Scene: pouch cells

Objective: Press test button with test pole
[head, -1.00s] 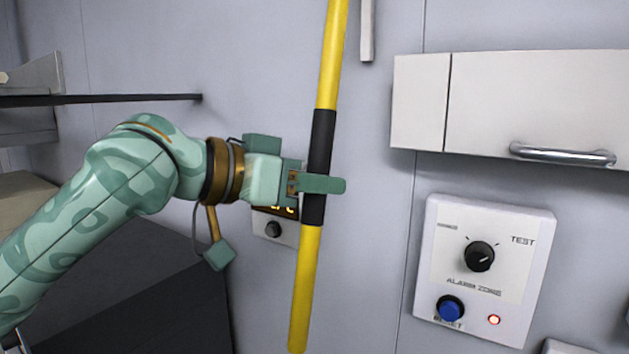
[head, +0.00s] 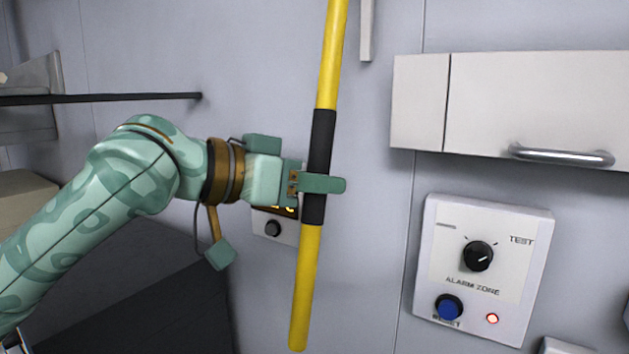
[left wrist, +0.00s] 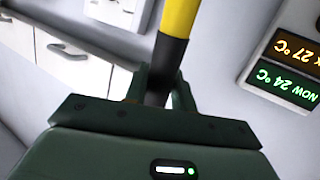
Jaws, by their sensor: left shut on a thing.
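The test pole (head: 305,275) is a long yellow rod with a black grip section, held nearly upright and slightly tilted in the head view. My left gripper (head: 319,184) is shut on its black section. The pole also shows in the left wrist view (left wrist: 179,17), between the fingers (left wrist: 158,88). A white alarm panel (head: 505,230) is on the wall at the right, apart from the pole. It bears a black knob (head: 478,256) beside the word TEST, a blue reset button (head: 449,307) and a lit red lamp (head: 492,318). My right gripper is not in view.
A white wall cabinet (head: 545,105) with a metal handle (head: 562,155) hangs above the panel. A temperature display (left wrist: 290,60) shows in the left wrist view. Dark bar (head: 110,99) at left.

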